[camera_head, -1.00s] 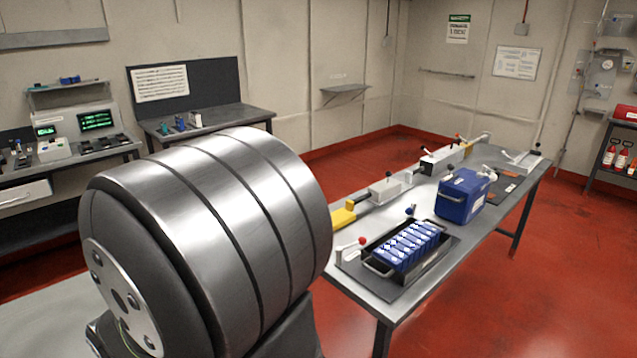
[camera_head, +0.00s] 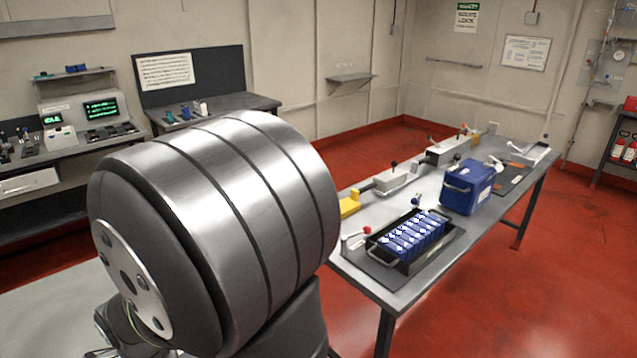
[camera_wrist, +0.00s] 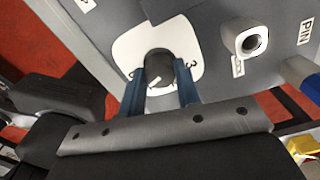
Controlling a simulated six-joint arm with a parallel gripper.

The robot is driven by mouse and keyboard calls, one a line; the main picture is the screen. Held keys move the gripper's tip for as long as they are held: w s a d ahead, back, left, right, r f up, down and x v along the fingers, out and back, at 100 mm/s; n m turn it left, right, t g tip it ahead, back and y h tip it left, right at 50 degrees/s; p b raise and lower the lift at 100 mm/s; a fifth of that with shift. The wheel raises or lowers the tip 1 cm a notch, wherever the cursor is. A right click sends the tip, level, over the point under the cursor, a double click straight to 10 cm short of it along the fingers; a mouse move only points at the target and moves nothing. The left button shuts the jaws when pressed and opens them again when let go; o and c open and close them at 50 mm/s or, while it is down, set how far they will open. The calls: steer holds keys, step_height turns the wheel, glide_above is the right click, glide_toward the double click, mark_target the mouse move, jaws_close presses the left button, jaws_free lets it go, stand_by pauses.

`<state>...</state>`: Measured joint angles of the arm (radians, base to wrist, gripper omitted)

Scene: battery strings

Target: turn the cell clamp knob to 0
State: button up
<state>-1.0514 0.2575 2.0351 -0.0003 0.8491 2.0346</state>
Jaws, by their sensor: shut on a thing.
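The cell clamp knob (camera_wrist: 158,72) is a dark round knob with a white pointer line, on a white dial plate (camera_wrist: 128,47) in the wrist view. The plate sits on a grey panel. My gripper (camera_wrist: 160,84) has its two blue fingers on either side of the knob and is shut on it. The pointer slants toward the lower left of the picture. Small marks show at the plate's edge, too small to read surely. In the head view my own arm fills the left middle, and the knob and gripper are not visible.
A second round fitting (camera_wrist: 250,42) stands out from the panel right of the dial, near a "PIN" label (camera_wrist: 305,30). In the head view a grey table (camera_head: 350,262) carries a tray of blue cells (camera_head: 412,236) and a blue box (camera_head: 467,188). Red floor is clear at right.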

steer(key=shift+m, duration=1.2)
steer(key=shift+m, duration=0.7)
steer(key=o, duration=0.8)
steer(key=shift+r, duration=0.1)
steer(key=shift+r, duration=1.65)
steer(key=shift+f, duration=0.1)
